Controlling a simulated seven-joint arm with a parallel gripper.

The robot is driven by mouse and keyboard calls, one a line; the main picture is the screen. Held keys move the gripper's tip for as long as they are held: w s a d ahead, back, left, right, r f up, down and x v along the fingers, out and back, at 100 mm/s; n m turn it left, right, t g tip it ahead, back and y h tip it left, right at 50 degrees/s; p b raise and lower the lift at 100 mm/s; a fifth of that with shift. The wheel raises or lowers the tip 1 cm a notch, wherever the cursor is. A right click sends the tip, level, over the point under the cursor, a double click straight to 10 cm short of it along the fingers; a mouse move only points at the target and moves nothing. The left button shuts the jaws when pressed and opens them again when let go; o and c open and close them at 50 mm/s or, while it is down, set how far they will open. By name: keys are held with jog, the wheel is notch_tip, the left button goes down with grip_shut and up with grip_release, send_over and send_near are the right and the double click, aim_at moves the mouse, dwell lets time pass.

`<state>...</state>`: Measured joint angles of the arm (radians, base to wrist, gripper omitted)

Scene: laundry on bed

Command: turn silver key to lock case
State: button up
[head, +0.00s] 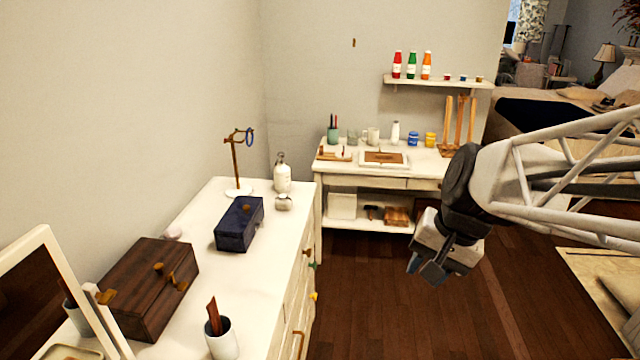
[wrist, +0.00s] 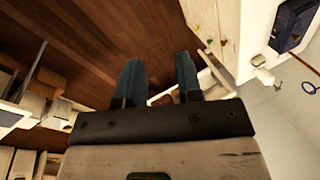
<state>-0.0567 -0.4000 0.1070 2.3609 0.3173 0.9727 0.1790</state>
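Two boxes that could be the case stand on the white dresser: a dark blue box (head: 238,230) and a dark brown wooden box (head: 140,272) with brass-coloured pieces on it. The blue box also shows in the wrist view (wrist: 292,22) at the upper right corner. A small brass-coloured piece is on the blue box's top. I cannot make out a silver key in either view. My gripper (head: 425,270) hangs over the floor, right of the dresser and well apart from both boxes. In the wrist view its two fingers (wrist: 158,78) are apart with nothing between them.
The dresser (head: 225,193) also holds a ring stand (head: 236,168), a white bottle (head: 282,176), a white cup (head: 222,342) and a framed mirror (head: 75,275). A white table (head: 335,168) with small items stands behind. The wooden floor between dresser and gripper is clear.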

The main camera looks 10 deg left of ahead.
jog(key=w+a+f+m+g+y, duration=0.1)
jog(key=w+a+f+m+y, duration=0.25)
jog(key=w+a, duration=0.65)
jog(key=w+a+f+m+y, duration=0.2)
jog(key=w+a+f+m, duration=0.4)
jog(key=w, duration=0.6)
jog(key=w+a+f+m+g+y, duration=0.1)
jog(key=w+a+f+y, duration=0.2)
jog(key=w+a, duration=0.75)
jog(key=m+y, duration=0.2)
jog(key=m, duration=0.2)
send_near(260, 225)
jog(key=shift+s+a+r+t, duration=0.1)
jog(key=shift+a+r+t, duration=0.2)
jog(key=shift+t, duration=0.1)
jog(key=shift+f, duration=0.1)
jog(key=shift+a, duration=0.15)
jog(key=shift+x, duration=3.75)
jog(key=shift+f, duration=0.15)
grip_shut()
